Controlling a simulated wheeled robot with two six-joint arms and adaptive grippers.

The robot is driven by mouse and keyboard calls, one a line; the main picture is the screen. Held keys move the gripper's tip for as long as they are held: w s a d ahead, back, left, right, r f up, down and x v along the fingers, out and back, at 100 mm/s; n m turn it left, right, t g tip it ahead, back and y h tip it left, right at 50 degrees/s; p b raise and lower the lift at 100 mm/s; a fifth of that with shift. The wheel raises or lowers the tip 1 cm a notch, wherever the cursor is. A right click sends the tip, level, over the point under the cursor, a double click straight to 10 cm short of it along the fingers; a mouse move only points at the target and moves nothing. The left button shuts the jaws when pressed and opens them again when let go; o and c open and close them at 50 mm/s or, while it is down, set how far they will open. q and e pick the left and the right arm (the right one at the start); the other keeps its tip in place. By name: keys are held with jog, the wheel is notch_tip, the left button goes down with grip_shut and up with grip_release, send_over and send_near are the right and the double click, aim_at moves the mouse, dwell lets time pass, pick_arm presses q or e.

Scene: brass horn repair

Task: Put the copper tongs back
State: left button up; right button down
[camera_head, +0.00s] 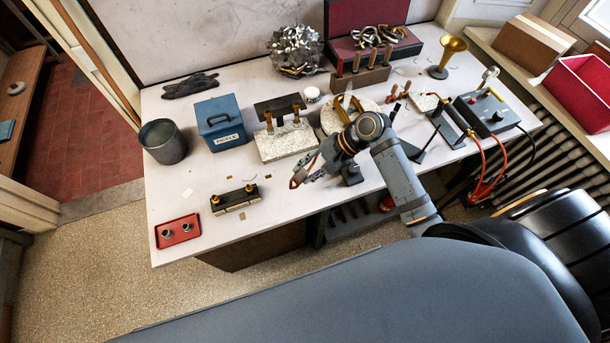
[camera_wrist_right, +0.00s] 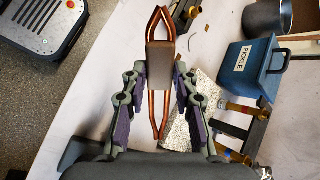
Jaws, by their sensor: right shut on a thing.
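The copper tongs (camera_head: 296,182) are in my right gripper (camera_head: 311,173), above the table's front half in the head view. In the right wrist view the copper tongs (camera_wrist_right: 166,95) stretch away from the gripper (camera_wrist_right: 155,88), with two copper arms and a grey-brown block around their middle. The right gripper's fingers lie on both sides of the tongs and it is shut on them. The blue box marked PICKLE (camera_head: 220,125) stands at the back left; it also shows in the right wrist view (camera_wrist_right: 247,68). My left gripper is not in view.
A dark pot (camera_head: 163,142) stands left of the blue box. A black stand with brass posts on a speckled slab (camera_head: 287,141), a low black block (camera_head: 233,199) and a red tray (camera_head: 178,232) stand nearby. The white table (camera_head: 165,200) is clear between tray and pot.

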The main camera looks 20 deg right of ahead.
notch_tip(320, 180, down, 3)
jog(key=shift+a+f+p, duration=0.15)
jog(key=shift+f+p, duration=0.05)
jog(key=shift+p, duration=0.4)
jog(key=shift+w+f, duration=0.1)
jog(key=shift+f, duration=0.05)
jog(key=c, duration=1)
grip_release()
jog(key=shift+c, duration=0.2)
jog(key=b+v, duration=0.1)
jog(key=v, duration=1.1)
